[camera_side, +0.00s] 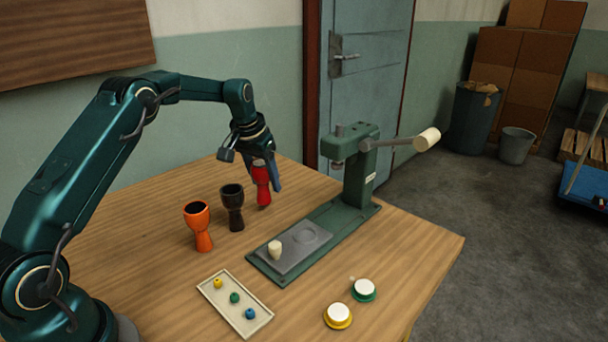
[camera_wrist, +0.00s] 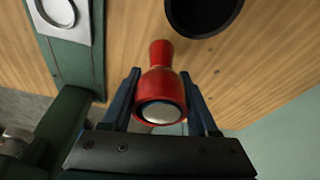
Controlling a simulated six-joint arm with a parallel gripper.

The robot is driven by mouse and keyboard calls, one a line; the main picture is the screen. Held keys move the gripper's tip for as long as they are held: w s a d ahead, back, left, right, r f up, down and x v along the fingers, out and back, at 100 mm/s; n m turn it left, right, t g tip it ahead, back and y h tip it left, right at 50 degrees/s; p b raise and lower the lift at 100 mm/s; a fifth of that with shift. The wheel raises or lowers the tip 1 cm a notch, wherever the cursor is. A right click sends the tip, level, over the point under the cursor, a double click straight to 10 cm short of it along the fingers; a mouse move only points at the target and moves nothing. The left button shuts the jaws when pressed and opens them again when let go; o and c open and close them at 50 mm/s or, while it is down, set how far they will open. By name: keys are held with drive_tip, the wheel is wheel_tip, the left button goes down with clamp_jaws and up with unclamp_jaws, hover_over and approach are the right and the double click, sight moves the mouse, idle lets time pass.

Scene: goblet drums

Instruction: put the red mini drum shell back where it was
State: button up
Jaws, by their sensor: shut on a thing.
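The red mini drum shell (camera_side: 262,186) is a small goblet between the fingers of my gripper (camera_side: 262,175). It is upright in the side view, with its foot at or close to the table; I cannot tell whether it touches. In the wrist view the red shell (camera_wrist: 160,85) sits between the two blue fingers of my gripper (camera_wrist: 164,100), its wide mouth towards the camera and something pale showing inside. A black shell (camera_side: 233,207) stands just left of it, and an orange shell (camera_side: 198,225) stands farther left.
A green lever press (camera_side: 360,170) stands to the right, with a small cream piece (camera_side: 275,249) on its grey plate (camera_side: 312,237). A tray (camera_side: 258,322) holds yellow, green and blue beads. Two white-topped discs, green-rimmed (camera_side: 364,290) and yellow-rimmed (camera_side: 338,316), lie at the front.

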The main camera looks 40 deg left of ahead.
sight(265, 189)
drive_tip(key=shift+f, duration=1.35)
drive_tip(key=shift+f, duration=0.15)
drive_tip(key=o, duration=1.4)
drive_tip(key=v, duration=1.2)
drive_tip(key=s+d+r, duration=0.4)
drive_tip(key=d+r, duration=0.1)
drive_tip(key=d, duration=0.1)
drive_tip(key=s+d+f, duration=0.1)
drive_tip(key=s+d, duration=0.2)
drive_tip(key=s, duration=0.3)
drive_tip(key=s+d+f+m+t, duration=0.1)
drive_tip(key=s+d, duration=0.2)
drive_tip(key=s, duration=0.4)
drive_tip(key=s+d+f+m+t, duration=0.1)
drive_tip(key=s+d, duration=0.2)
drive_tip(key=s, duration=0.3)
drive_tip(key=shift+s+d+f+h, duration=0.15)
drive_tip(key=shift+d+f+h, duration=0.1)
drive_tip(key=shift+f+h, duration=0.15)
